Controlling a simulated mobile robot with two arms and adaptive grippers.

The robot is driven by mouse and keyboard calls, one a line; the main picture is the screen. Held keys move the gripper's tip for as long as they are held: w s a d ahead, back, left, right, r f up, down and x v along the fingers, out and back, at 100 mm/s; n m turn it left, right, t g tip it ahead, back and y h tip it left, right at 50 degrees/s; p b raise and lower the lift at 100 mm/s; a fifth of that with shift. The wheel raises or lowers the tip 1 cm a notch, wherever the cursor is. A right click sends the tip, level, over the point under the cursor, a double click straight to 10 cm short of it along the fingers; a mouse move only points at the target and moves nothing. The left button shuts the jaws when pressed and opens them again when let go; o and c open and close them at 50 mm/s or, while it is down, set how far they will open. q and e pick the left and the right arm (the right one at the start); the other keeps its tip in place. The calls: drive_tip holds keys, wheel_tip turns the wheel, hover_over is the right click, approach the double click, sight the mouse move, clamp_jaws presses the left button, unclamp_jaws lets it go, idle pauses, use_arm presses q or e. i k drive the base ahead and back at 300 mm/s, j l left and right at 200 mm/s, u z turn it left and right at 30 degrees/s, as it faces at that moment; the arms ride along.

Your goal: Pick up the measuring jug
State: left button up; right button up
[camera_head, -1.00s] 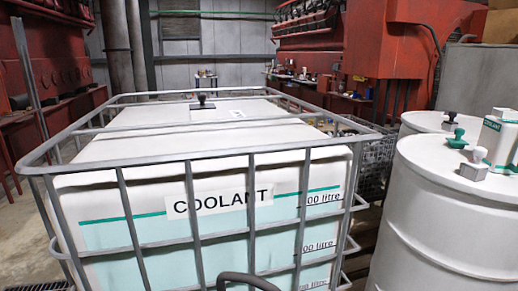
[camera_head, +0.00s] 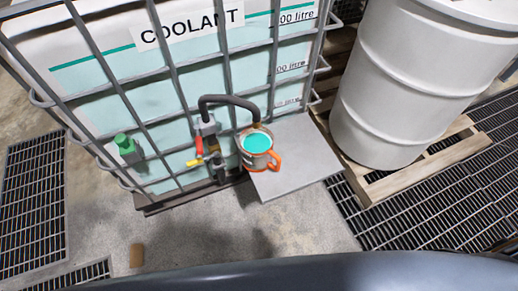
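A measuring jug (camera_head: 257,150) with an orange handle and rim stands on a grey platform (camera_head: 300,166) at the front of the coolant tank. Teal liquid shows in its open top. Its handle points to the lower right. The end of a dark curved hose (camera_head: 229,100) hangs over the far side of its rim; I cannot tell whether it enters the jug. Neither of my grippers is in the head view.
The caged coolant tank (camera_head: 100,83) stands behind, with a tap with red and yellow parts (camera_head: 199,153). A white drum (camera_head: 400,90) stands on a wooden pallet (camera_head: 420,170) at right. Floor grates (camera_head: 35,190) lie at left and right.

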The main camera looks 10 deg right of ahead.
sight(257, 154)
drive_tip(key=z, duration=1.45)
drive_tip(key=u, duration=1.25)
drive_tip(key=i+j+z, duration=0.1)
drive_tip(key=j+z, duration=0.3)
drive_tip(key=j, duration=0.3)
drive_tip(key=j+z, duration=0.35)
drive_tip(key=j, duration=0.35)
drive_tip(key=k+j+z, duration=0.15)
drive_tip(key=j+z, duration=0.25)
drive_tip(key=j, duration=0.35)
